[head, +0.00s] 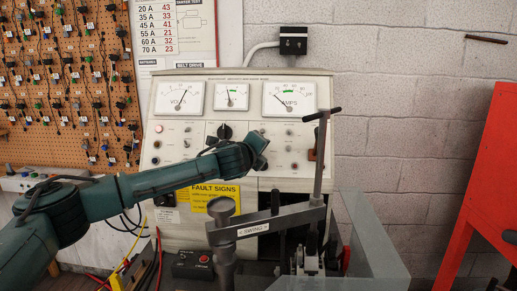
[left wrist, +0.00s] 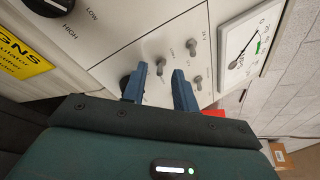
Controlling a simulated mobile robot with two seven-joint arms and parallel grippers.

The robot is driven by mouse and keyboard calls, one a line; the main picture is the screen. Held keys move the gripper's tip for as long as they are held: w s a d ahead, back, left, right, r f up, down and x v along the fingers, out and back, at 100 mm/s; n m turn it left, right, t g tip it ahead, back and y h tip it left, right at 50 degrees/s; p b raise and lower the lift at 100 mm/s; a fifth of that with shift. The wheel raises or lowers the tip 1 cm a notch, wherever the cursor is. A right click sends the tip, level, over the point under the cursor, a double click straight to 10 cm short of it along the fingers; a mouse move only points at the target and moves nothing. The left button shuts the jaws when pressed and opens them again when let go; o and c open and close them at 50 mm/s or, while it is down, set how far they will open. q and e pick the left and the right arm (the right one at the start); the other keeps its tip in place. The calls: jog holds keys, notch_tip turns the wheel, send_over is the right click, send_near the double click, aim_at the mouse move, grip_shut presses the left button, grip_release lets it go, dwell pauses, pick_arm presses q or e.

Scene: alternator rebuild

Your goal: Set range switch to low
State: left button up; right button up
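The range switch (left wrist: 48,5) is a black knob at the top left of the left wrist view, partly cut off by the frame edge. LOW and HIGH are printed beside it; its setting is not clear. In the head view a large black knob (head: 224,131) shows just above my left arm; I cannot tell whether it is the same one. My left gripper (left wrist: 160,68) is open and empty, its blue fingers apart in front of the panel. The range switch lies outside the fingers, up and left. In the head view my gripper (head: 262,143) is over the panel's middle. My right gripper is not visible.
The test bench (head: 160,95) has three gauges along its top. Several small toggles (left wrist: 192,47) and another dark knob (left wrist: 126,87) are near my fingers. A metal swing arm (head: 265,224) with an upright handle (head: 321,160) stands in front. A red frame (head: 478,165) is at right.

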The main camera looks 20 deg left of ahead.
pick_arm(q)
jog(key=shift+w, duration=0.25)
jog(key=shift+c, duration=0.3)
grip_shut()
